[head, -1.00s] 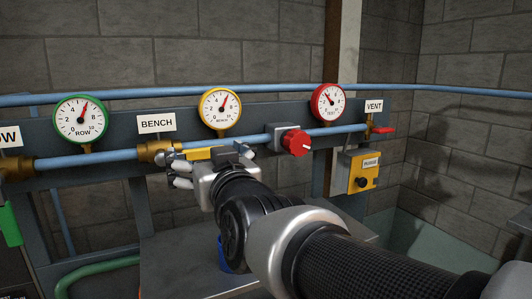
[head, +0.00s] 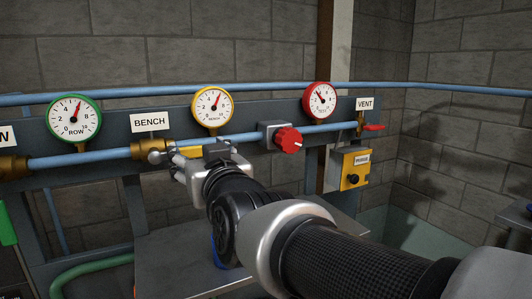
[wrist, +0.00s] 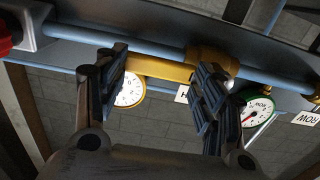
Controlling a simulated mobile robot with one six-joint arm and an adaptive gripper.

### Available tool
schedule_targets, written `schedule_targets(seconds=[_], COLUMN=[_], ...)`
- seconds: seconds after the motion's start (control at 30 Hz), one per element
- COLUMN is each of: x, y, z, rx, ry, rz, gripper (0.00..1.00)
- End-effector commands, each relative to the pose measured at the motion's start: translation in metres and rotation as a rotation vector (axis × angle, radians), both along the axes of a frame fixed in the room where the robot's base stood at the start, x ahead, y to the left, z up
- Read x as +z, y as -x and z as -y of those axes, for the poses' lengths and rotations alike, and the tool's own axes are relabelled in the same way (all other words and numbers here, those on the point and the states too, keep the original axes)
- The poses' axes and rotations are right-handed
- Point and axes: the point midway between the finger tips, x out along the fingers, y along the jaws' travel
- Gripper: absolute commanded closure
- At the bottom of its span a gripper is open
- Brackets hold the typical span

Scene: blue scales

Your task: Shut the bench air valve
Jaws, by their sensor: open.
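The bench air valve has a brass body (head: 150,151) on the blue pipe, below the BENCH label (head: 150,122). Its yellow lever (head: 184,151) lies along the pipe to the right of the body. In the wrist view, which is upside down, the yellow lever (wrist: 160,68) crosses between the fingers and the brass body (wrist: 207,60) is beside the right finger. My gripper (head: 190,165) is open in front of the lever; it also shows in the wrist view (wrist: 163,78). Contact with the lever cannot be told. My gripper hides part of the lever in the head view.
A red knob (head: 288,140) on a grey block sits on the pipe to the right. The VENT valve has a red handle (head: 373,127). Gauges (head: 212,106) stand above the pipe. A yellow box (head: 352,168) hangs at right. A grey bench top (head: 165,262) lies below my arm.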

Motion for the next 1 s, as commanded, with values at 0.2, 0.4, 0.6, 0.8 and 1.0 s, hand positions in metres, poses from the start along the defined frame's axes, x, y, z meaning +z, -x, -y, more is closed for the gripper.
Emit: schedule_targets(seconds=[0.2, 0.4, 0.6, 0.8, 1.0], x=[0.0010, 0.0010, 0.0007, 0.0000, -0.0007], y=[-0.0014, -0.0015, -0.0016, -0.0016, -0.0016], z=[0.0002, -0.0001, -0.0003, -0.0004, -0.0004], rx=[-0.002, -0.002, -0.002, -0.001, -0.001], ry=[-0.002, -0.002, -0.002, -0.001, 0.000], rz=[0.003, 0.003, 0.003, 0.001, 0.000], gripper=[0.65, 0.79, 0.92, 1.00, 1.00])
